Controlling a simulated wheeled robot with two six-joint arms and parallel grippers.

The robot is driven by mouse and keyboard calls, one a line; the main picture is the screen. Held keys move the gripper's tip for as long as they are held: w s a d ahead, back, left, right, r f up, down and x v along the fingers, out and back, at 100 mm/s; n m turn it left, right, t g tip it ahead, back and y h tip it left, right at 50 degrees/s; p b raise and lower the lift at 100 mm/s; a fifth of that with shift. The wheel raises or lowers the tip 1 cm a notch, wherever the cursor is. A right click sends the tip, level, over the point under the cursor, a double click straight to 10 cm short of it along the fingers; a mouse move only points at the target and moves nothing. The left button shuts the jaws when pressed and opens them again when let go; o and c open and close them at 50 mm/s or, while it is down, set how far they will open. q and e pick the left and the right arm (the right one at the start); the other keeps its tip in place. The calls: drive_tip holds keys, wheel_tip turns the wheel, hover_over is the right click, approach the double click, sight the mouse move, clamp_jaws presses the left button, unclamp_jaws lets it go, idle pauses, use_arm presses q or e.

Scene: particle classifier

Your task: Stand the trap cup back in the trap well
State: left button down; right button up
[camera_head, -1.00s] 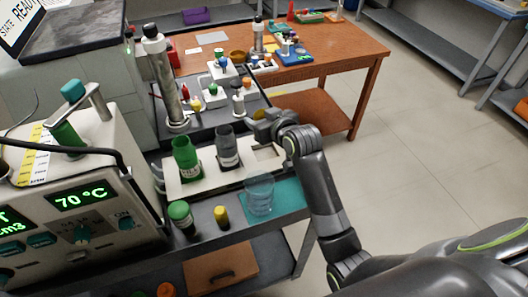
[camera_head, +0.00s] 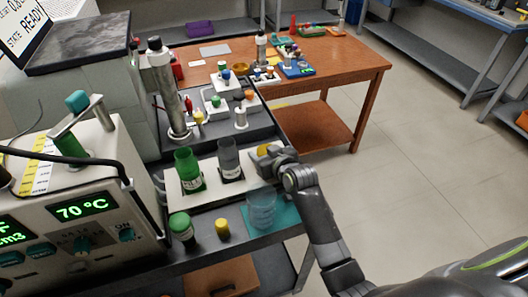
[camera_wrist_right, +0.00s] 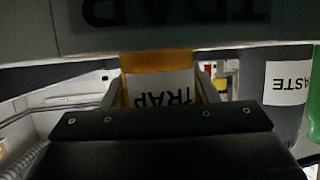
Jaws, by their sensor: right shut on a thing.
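The trap cup (camera_head: 264,149) is yellow-orange, and my right gripper (camera_head: 270,157) is shut on it at the right end of the white rack (camera_head: 216,190). In the right wrist view, the cup with its TRAP label (camera_wrist_right: 160,90) shows between my two fingers. The label reads upside down there. The trap well is at that end of the rack, hidden by the cup and gripper. I cannot tell whether the cup's base is inside the well or above it. My left gripper is not in view.
A green cup (camera_head: 188,168) and a grey cup (camera_head: 229,158) stand in the rack; the grey one's label (camera_wrist_right: 288,82) reads partly "ASTE". A clear beaker (camera_head: 262,208) stands on a teal mat (camera_head: 287,217) in front. Green-capped (camera_head: 181,227) and yellow (camera_head: 222,229) containers stand nearby.

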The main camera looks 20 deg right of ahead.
drive_tip(key=o, duration=1)
drive_tip(key=shift+r, duration=0.15)
drive_tip(key=v, duration=1.2)
drive_tip(key=shift+r, duration=0.1)
drive_tip(key=shift+s, duration=0.1)
